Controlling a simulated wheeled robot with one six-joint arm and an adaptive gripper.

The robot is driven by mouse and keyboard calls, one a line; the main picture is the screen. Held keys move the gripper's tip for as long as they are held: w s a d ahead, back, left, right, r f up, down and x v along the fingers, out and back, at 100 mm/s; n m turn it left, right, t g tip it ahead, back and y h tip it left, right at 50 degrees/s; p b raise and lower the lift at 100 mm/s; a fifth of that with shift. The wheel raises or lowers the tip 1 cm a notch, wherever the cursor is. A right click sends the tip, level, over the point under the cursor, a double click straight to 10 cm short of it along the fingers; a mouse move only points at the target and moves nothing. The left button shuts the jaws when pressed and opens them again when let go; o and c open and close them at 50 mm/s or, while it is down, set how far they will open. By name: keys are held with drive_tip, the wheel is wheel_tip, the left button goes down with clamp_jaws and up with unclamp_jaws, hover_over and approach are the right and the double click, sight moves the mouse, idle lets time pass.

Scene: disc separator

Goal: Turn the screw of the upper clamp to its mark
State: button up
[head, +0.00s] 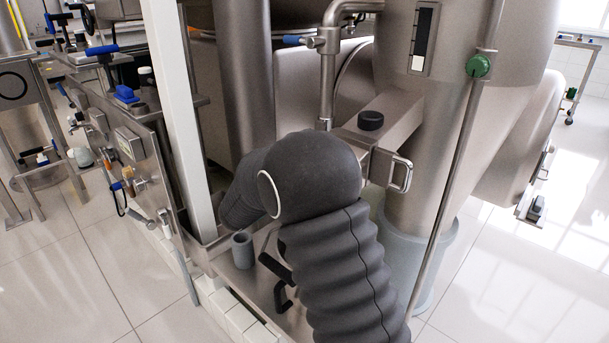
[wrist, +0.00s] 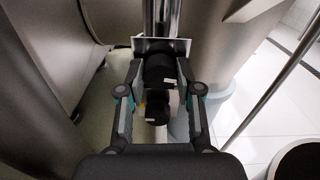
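In the wrist view a black round knob (wrist: 160,70), which looks like a clamp screw, stands in front of a pale metal plate (wrist: 178,45). My gripper (wrist: 160,76) has its two fingers parted, one on each side of this knob. Whether the pads touch it I cannot tell. A second black knob (wrist: 157,112) with a small white mark sits below it in the picture, between the finger bases. A pale mark also shows on the upper knob's lower right. In the head view my dark arm hides my gripper and the clamp.
In the head view a black cap (head: 370,119) sits on a metal beam beside a bracket handle (head: 400,172). A thin vertical rod with a green knob (head: 478,66) stands to the right. A grey cup (head: 242,250) is left of my arm. Tiled floor is free at the lower left.

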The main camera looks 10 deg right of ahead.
clamp_jaws()
drive_tip(key=shift+f+m+b, duration=0.1)
drive_tip(key=shift+m+b, duration=0.2)
drive_tip(key=shift+b, duration=0.2)
drive_tip(key=m+b, duration=0.9)
drive_tip(key=m, duration=1)
drive_tip(key=shift+d, duration=0.1)
drive_tip(key=shift+m, duration=0.4)
drive_tip(key=o, duration=1.1)
unclamp_jaws()
drive_tip(key=shift+d, duration=0.1)
drive_tip(key=shift+c, duration=0.2)
